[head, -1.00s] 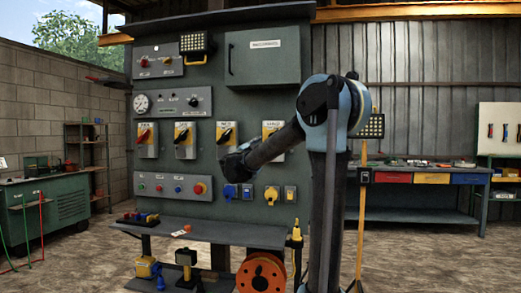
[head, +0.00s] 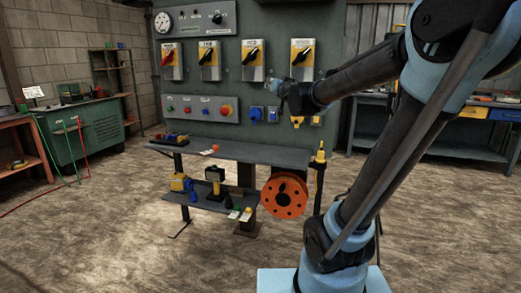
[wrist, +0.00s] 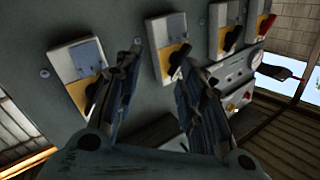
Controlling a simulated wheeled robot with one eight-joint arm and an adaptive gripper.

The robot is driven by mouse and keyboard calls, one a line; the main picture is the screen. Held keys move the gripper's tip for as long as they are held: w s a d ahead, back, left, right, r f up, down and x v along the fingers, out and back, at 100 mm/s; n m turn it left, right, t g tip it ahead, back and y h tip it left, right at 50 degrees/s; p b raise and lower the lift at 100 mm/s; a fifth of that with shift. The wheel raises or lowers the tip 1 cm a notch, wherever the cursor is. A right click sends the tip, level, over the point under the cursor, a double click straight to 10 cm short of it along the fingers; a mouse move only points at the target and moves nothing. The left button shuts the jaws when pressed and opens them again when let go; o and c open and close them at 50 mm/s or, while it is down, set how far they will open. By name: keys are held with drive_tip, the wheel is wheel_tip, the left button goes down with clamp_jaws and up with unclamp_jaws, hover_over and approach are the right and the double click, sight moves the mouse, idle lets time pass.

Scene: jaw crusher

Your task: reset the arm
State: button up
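My arm rises from its light blue base at the bottom of the head view, leans up to the right, then bends back left toward the control panel (head: 225,84). My gripper (head: 280,88) is at the end of it, small and dark, in front of the panel near the blue sockets. In the wrist view my gripper (wrist: 160,62) shows two dark fingers spread apart with nothing between them. The rotary switches (wrist: 78,72) on the panel lie beyond the fingers; the view is tilted. Contact with the panel cannot be told.
A grey shelf bench (head: 255,152) stands below the panel, with an orange cable reel (head: 284,210) at its right. A green cabinet (head: 85,137) is at left, a workbench (head: 465,150) behind my arm at right. The floor in front is open.

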drive_tip(key=s+d+f+n+g, duration=0.3)
drive_tip(key=s+f+g, duration=0.4)
drive_tip(key=s+f, duration=1)
drive_tip(key=s+d+f+g+h, duration=0.2)
drive_tip(key=s+d+f+g, duration=0.2)
drive_tip(key=s+f, duration=0.5)
drive_tip(key=s+d+f+g+h, duration=0.2)
drive_tip(key=s+d+f+g, duration=0.2)
drive_tip(key=s+f, duration=0.6)
drive_tip(key=shift+s+d+f+m+g, duration=0.15)
drive_tip(key=shift+s+d+m+g, duration=0.35)
drive_tip(key=shift+d, duration=0.6)
drive_tip(key=shift+s, duration=0.1)
